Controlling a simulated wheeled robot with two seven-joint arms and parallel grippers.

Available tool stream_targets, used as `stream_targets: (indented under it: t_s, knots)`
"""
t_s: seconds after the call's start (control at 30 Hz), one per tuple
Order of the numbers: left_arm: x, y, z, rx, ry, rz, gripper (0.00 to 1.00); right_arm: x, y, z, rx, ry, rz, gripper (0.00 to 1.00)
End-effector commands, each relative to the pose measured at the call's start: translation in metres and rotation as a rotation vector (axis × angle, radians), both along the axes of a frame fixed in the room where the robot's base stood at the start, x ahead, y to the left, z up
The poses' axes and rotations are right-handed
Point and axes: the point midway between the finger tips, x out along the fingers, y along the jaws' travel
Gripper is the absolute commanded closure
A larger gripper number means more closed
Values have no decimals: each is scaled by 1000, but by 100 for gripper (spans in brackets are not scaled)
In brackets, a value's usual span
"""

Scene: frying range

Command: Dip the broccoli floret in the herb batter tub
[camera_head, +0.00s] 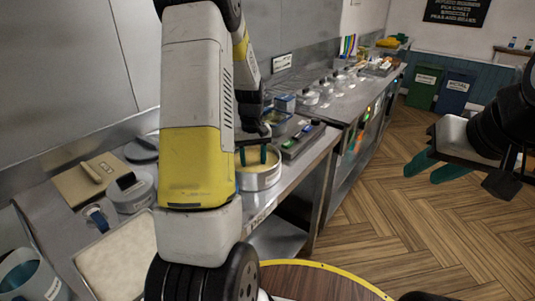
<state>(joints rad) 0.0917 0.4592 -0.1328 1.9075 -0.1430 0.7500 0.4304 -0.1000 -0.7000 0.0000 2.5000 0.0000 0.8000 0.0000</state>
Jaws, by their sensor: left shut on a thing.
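My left gripper (253,156) points down over a round metal tub (262,182) of pale yellow batter, its green fingertips at or just above the batter. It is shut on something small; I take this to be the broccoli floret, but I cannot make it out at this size. Whether it touches the batter I cannot tell. No label on the tub is readable, and my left arm covers its left side. My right gripper (425,167) is open and empty, off to the right above the floor.
A pale shallow tray (118,268), a grey lidded container (130,191) and a tan board (92,178) lie left of my arm. A dark tray (302,138) stands behind the tub. Several lidded pans (325,86) line the far counter. The wooden floor at right is clear.

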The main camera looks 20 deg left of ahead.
Motion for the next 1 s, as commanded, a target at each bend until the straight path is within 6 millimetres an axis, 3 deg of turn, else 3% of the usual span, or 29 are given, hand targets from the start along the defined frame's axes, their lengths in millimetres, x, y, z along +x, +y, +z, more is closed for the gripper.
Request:
stream_targets:
  t_s: [1.0]
  knots:
    - [1, 0, 82, 1, -3, 0, 75, 0, 0, 0, 0, 0, 0, 64]
